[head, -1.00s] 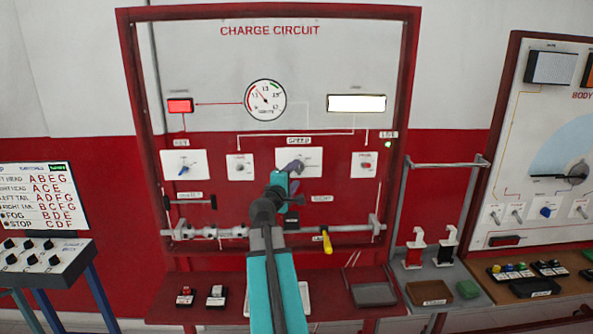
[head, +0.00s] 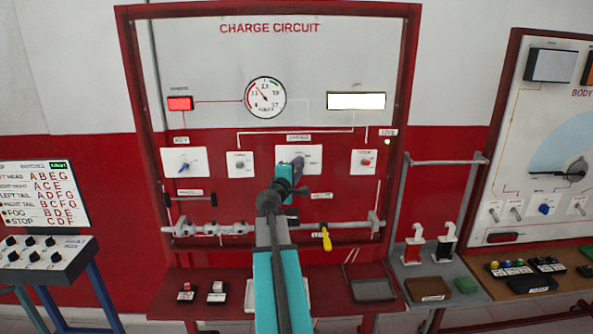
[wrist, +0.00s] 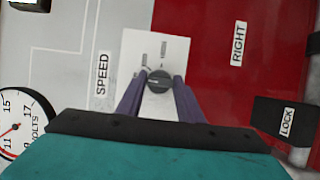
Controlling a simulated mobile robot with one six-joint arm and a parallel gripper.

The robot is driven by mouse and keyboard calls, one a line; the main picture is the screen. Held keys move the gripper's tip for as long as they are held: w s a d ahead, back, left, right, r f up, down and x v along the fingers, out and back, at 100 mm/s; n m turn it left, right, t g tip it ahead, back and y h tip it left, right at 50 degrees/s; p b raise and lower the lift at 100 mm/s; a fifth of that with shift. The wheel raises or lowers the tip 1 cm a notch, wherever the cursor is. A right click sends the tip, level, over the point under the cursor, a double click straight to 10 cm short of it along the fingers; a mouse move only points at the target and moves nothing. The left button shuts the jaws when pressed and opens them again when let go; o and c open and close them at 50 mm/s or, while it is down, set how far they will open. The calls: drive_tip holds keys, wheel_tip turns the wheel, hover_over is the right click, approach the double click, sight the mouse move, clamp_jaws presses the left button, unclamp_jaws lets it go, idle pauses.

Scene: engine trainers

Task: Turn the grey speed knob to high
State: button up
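The grey speed knob (wrist: 159,81) sits on a white plate (wrist: 178,52) beside the printed word SPEED in the wrist view. My gripper (wrist: 160,77) has its two purple-grey fingers on either side of the knob, with narrow gaps showing, so it looks open around it. The knob's lower part and its pointer direction are hard to make out. In the head view the white speed plate (head: 314,156) is partly covered by my gripper (head: 297,164), which hides the knob there.
The voltmeter (head: 265,97) is above left, its needle up-left. A red lamp (head: 180,103) and a white display (head: 356,101) flank it. Other knob plates stand left (head: 241,164) and right (head: 364,162). Below are a rail with a yellow-handled tool (head: 326,239) and a LOCK block (wrist: 284,121).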

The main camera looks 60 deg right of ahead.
drive_tip(key=shift+c, duration=1.4)
drive_tip(key=shift+a+r, duration=0.1)
drive_tip(key=shift+a, duration=0.05)
drive_tip(key=shift+r+m, duration=0.1)
drive_tip(key=shift+m, duration=0.3)
drive_tip(key=shift+s+d+r+m+t+y+b, duration=0.25)
drive_tip(key=shift+m+t+y, duration=0.6)
drive_tip(key=shift+m, duration=1.3)
drive_tip(key=shift+m+t+y+b, duration=0.4)
drive_tip(key=shift+m+y, duration=0.9)
drive_tip(key=shift+m, duration=0.8)
drive_tip(key=shift+s+d+r+m+t+y+b, duration=0.2)
drive_tip(key=shift+m+t+y, duration=0.65)
drive_tip(key=shift+m, duration=1.3)
drive_tip(key=shift+w+y, duration=0.1)
drive_tip(key=shift+y, duration=0.2)
